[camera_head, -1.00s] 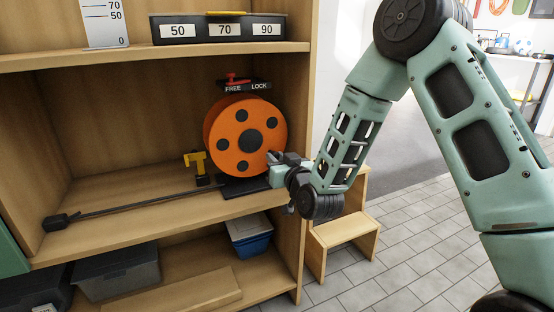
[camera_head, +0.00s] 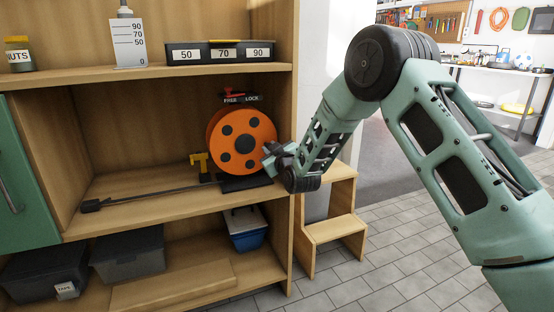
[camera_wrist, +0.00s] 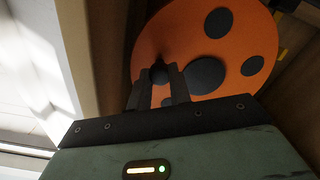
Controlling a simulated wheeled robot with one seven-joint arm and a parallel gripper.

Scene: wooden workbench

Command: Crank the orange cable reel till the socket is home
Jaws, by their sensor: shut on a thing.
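The orange cable reel (camera_head: 214,134) stands upright on a black base (camera_head: 243,183) at the right end of the middle shelf. Its round face has dark spots and also shows in the wrist view (camera_wrist: 160,38). My gripper (camera_head: 270,158) is at the reel's lower right edge. In the wrist view my fingers (camera_wrist: 158,84) are closed around a small dark crank knob (camera_wrist: 158,71) near the reel's rim. A dark cable (camera_head: 150,196) runs left along the shelf to a black block, seemingly the socket (camera_head: 92,206). A yellow T-shaped piece (camera_head: 200,161) stands left of the reel.
A red lever (camera_head: 234,95) sits above the reel on a FREE/LOCK plate, towards FREE. The upper shelf holds a box (camera_head: 221,53) labelled 50, 70, 90 and a scale card (camera_head: 129,42). The shelf's right side panel is close to my gripper. A wooden step (camera_head: 332,228) stands right.

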